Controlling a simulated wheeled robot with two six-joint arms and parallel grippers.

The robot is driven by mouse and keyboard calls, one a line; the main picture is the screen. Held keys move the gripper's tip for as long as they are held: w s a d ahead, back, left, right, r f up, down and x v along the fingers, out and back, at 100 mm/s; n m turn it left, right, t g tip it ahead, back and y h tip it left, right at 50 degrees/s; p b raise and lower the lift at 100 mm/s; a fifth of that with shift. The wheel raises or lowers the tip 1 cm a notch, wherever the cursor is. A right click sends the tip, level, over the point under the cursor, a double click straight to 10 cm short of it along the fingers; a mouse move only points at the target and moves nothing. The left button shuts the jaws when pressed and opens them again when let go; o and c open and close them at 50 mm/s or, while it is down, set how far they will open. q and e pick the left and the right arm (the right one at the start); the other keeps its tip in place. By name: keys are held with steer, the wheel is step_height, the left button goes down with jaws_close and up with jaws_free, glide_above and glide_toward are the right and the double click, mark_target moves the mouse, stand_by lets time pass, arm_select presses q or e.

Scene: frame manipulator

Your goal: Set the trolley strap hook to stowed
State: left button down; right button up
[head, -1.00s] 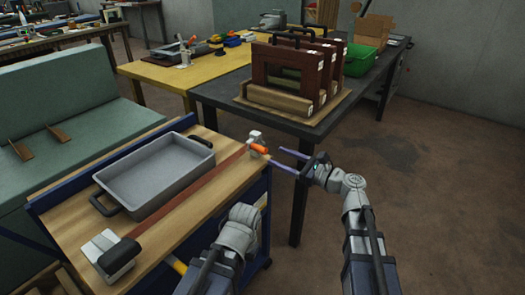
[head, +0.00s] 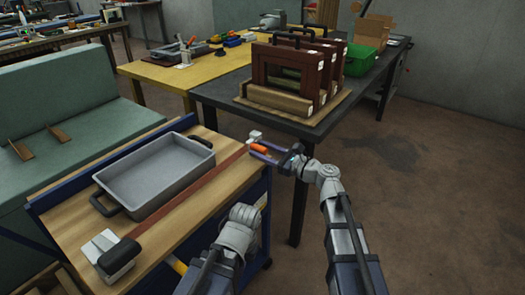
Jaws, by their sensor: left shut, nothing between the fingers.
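The trolley (head: 215,185) has a wooden top with a brown strap (head: 190,197) running diagonally across it beside a grey tray (head: 150,178). At the strap's far end are a pale bracket (head: 254,135) and the orange strap hook (head: 259,149), at the trolley's right edge. My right gripper (head: 254,147) is open, with its two dark fingers reaching left, one on each side of the orange hook. I cannot tell whether they touch it. My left gripper (head: 240,222) is low, over the trolley's right front side. It is shut and empty; its fingertips are hard to make out.
A pale block with a black grip (head: 118,256) holds the strap's near end. A dark table (head: 225,92) with brown frames (head: 290,72) stands behind the hook. A green bench (head: 75,110) is at left. Open floor (head: 430,190) lies to the right.

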jaws_close()
stand_by(1.1)
